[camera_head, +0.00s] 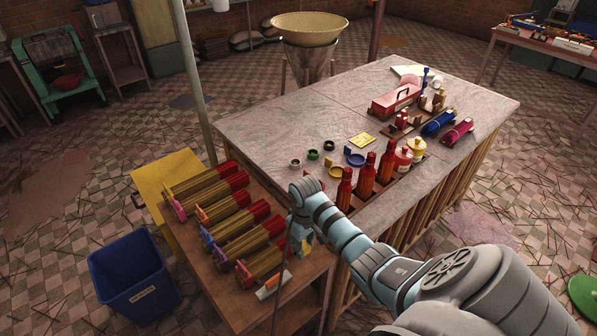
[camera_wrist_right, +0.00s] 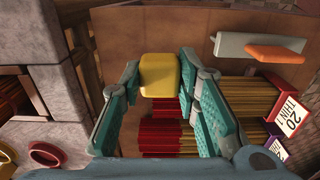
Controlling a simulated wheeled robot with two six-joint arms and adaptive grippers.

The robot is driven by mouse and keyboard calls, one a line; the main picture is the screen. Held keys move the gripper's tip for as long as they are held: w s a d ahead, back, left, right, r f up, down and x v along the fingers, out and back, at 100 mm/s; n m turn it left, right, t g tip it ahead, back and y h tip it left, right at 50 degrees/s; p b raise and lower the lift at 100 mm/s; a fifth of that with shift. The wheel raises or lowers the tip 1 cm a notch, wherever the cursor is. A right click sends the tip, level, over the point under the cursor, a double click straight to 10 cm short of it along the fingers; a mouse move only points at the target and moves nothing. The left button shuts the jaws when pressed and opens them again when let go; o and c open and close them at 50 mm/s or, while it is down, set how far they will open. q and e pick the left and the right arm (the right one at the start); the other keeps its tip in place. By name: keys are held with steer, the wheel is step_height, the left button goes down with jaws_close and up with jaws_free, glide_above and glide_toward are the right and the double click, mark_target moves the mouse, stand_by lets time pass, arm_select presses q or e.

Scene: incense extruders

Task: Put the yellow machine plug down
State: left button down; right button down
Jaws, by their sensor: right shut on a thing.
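My right gripper (camera_wrist_right: 163,82) is shut on the yellow machine plug (camera_wrist_right: 159,70), a rounded yellow block held between its two teal fingers. In the head view my right gripper (camera_head: 301,236) hangs over the right side of the low wooden bench, beside the tall table's near corner. A little yellow of the plug (camera_head: 306,247) shows there beside the fingers; most of it is hidden. In the wrist view, red and tan stick bundles lie below the plug. The left gripper is not in view.
Several red-ended stick bundles (camera_head: 228,219) with coloured tags lie on the low bench (camera_head: 283,308). The tall table (camera_head: 280,120) holds red bottles (camera_head: 366,183), small rings, a yellow card (camera_head: 362,140) and a red toolbox (camera_head: 395,100). A blue bin (camera_head: 133,278) stands at left.

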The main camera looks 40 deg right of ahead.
mark_target(304, 263)
step_height(304, 263, down, 6)
steer(key=b, duration=0.5)
steer(key=shift+r, duration=0.35)
steer(key=shift+f, duration=0.1)
steer(key=shift+f, duration=0.45)
steer(key=c, duration=1.2)
jaws_free()
steer(key=shift+s, duration=0.1)
